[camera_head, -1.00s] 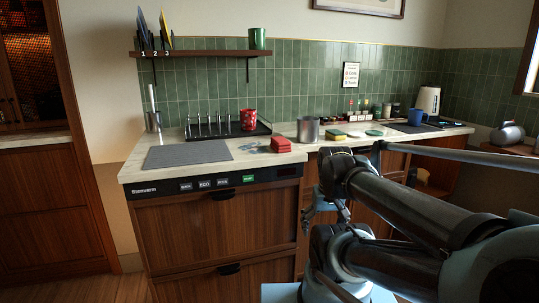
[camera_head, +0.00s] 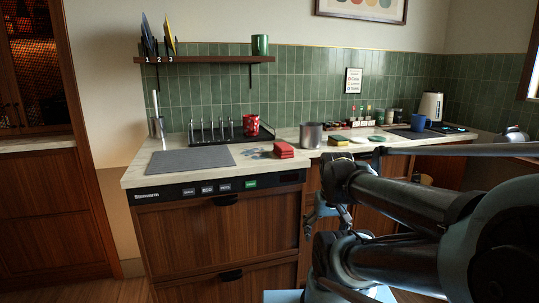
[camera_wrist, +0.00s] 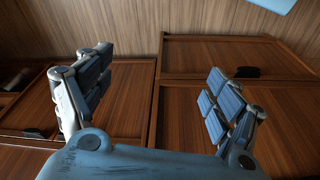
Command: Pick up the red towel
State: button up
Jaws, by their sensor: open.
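The red towel (camera_head: 284,150) is a small folded stack on the pale countertop (camera_head: 140,173), close to its front edge, in the head view. It is not in the wrist view. My gripper (camera_wrist: 160,95) is open and empty in the wrist view, its two fingers wide apart with wooden cabinet fronts beyond them. In the head view my gripper (camera_head: 318,212) is partly hidden by my arm. It hangs in front of the cabinets, below the countertop and to the right of the towel, not touching it.
A grey mat (camera_head: 190,158) lies left of the towel. A black dish rack (camera_head: 213,135) and a red mug (camera_head: 251,125) stand behind it. Drawer fronts (camera_head: 222,240) lie below the counter.

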aim_at(284, 150)
jog(key=u, duration=0.1)
jog(key=k, duration=1.05)
jog(key=z, duration=0.65)
jog(key=i, duration=1)
jog(key=u, duration=0.05)
